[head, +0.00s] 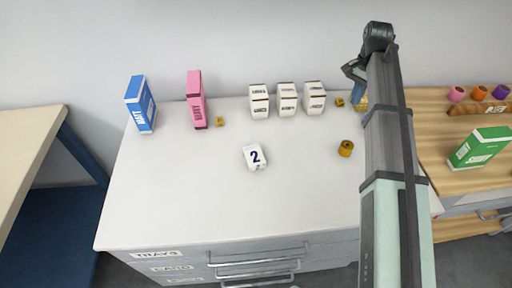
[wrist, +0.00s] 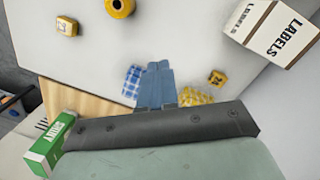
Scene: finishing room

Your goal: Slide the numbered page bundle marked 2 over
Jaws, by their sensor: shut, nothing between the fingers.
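The page bundle marked 2 (head: 254,157) is a small white block with a dark blue 2 on top. It lies near the middle of the white cabinet top (head: 190,195), tilted slightly in the head view. It does not show in the wrist view. My gripper (wrist: 155,68) is shut and empty, its bluish fingers pressed together. In the head view the gripper is at the back right of the cabinet top, partly hidden by my arm, well to the right of and behind the bundle.
A blue box (head: 141,105), a pink box (head: 196,100) and white label boxes (head: 287,100) line the back. An amber roll (head: 346,148) lies right of the bundle. Blue checked (wrist: 131,80) and yellow checked (wrist: 194,96) pieces lie near my fingers. The front of the top is clear.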

